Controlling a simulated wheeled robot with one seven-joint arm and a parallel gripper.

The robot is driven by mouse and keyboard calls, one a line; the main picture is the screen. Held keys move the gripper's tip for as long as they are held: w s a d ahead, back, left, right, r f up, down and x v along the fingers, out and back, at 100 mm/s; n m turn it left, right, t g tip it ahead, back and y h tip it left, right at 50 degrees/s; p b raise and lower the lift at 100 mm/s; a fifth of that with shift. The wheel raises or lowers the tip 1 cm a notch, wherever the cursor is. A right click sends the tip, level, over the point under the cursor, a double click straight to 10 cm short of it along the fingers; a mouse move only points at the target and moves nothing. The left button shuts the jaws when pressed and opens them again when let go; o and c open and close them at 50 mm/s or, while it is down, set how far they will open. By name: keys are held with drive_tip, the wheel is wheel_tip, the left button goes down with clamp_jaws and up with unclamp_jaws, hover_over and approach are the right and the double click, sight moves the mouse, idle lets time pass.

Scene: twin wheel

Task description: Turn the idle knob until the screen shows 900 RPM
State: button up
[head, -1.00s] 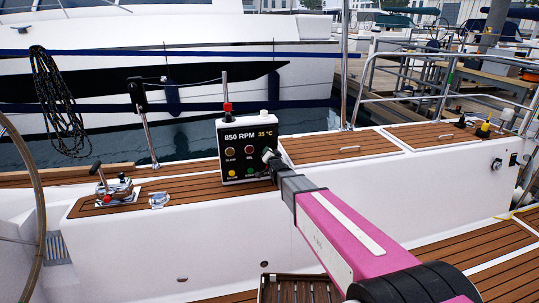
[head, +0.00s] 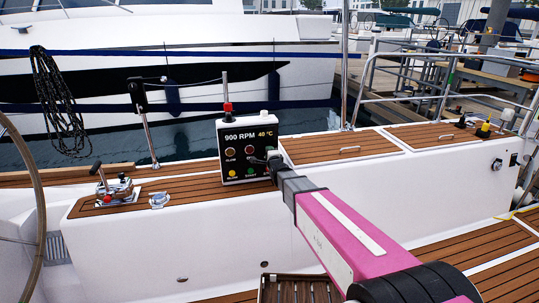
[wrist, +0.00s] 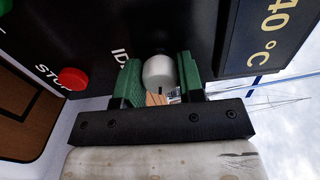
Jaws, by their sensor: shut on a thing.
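The black control panel (head: 222,150) stands upright on the wooden deck top. Its screen (head: 248,136) reads 900 RPM and 40 °C in the head view. The idle knob (wrist: 158,71) is a pale grey cylinder on the panel's face in the wrist view. My gripper (wrist: 160,80) has its two green fingers shut on the knob, one on each side. In the head view my gripper (head: 270,159) is at the panel's right side and largely hides the knob. The "IDLE" label is partly covered by a finger.
A red stop button (wrist: 73,78) is close beside the left finger in the wrist view. Small coloured lamps or buttons (head: 232,173) line the panel's lower face. A throttle lever (head: 104,180) stands on the deck to the left. Deck space between them is mostly clear.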

drive_tip(key=shift+m, duration=1.5)
drive_tip(key=o, duration=0.9)
drive_tip(key=shift+s, duration=0.1)
drive_tip(key=v, duration=1)
drive_tip(key=shift+s+d, duration=0.1)
drive_tip(key=shift+s, duration=0.2)
drive_tip(key=shift+d, duration=0.1)
